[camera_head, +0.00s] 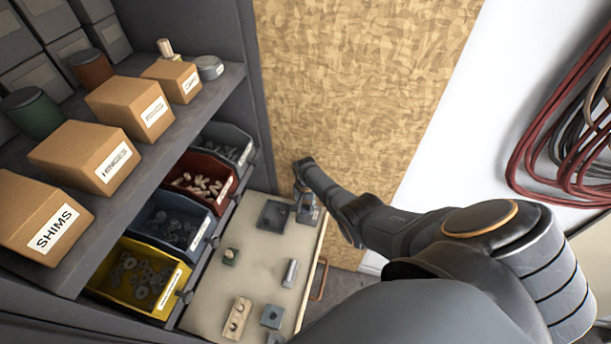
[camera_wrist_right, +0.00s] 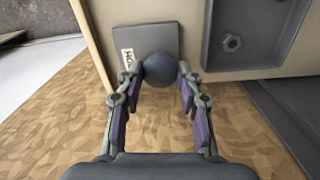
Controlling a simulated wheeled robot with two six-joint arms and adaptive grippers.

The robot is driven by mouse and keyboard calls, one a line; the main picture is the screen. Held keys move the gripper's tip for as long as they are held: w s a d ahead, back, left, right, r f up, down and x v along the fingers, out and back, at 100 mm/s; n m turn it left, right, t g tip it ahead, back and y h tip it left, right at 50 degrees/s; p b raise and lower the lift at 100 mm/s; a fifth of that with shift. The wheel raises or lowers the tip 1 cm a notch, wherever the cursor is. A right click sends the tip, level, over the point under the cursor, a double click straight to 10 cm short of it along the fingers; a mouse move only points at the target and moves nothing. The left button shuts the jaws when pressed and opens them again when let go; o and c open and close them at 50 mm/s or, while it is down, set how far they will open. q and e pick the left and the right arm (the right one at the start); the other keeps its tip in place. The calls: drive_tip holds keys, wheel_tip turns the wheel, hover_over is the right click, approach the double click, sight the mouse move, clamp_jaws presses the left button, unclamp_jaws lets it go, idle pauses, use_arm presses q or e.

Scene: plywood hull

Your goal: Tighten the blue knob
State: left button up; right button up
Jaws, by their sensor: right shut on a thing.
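The blue knob (camera_wrist_right: 160,70) is a round, dark blue-grey ball in the right wrist view. It is in front of a grey plate (camera_wrist_right: 143,40) with a small white label. My right gripper (camera_wrist_right: 158,76) has one finger on each side of the knob and is shut on it. In the head view my right gripper (camera_head: 305,192) is at the far right corner of the pale board, small and partly hidden by its own wrist. I cannot make out the knob clearly there. My left gripper is not in view.
The pale board (camera_head: 240,268) carries a dark square tray (camera_head: 273,214), a metal cylinder (camera_head: 290,273) and small blocks. Left are a yellow bin (camera_head: 170,300), other bins and a shelf with cardboard boxes (camera_head: 90,155). A plywood panel (camera_head: 350,80) stands behind; red hoses (camera_head: 540,130) hang right.

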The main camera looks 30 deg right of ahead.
drive_tip(key=m, duration=0.3)
drive_tip(key=shift+w+r+m, duration=0.15)
drive_tip(key=shift+m, duration=0.25)
drive_tip(key=m+p, duration=0.1)
drive_tip(key=m, duration=0.3)
drive_tip(key=shift+d+m, duration=0.1)
drive_tip(key=shift+m, duration=0.2)
drive_tip(key=m, duration=0.4)
drive_tip(key=shift+w, duration=0.1)
drive_tip(key=shift+m, duration=2.1)
drive_tip(key=shift+w+r+p, duration=0.1)
drive_tip(key=shift+p, duration=0.2)
drive_tip(key=o, duration=0.9)
drive_tip(key=shift+c, duration=0.2)
drive_tip(key=shift+o, duration=1.5)
drive_tip(key=shift+s, duration=0.25)
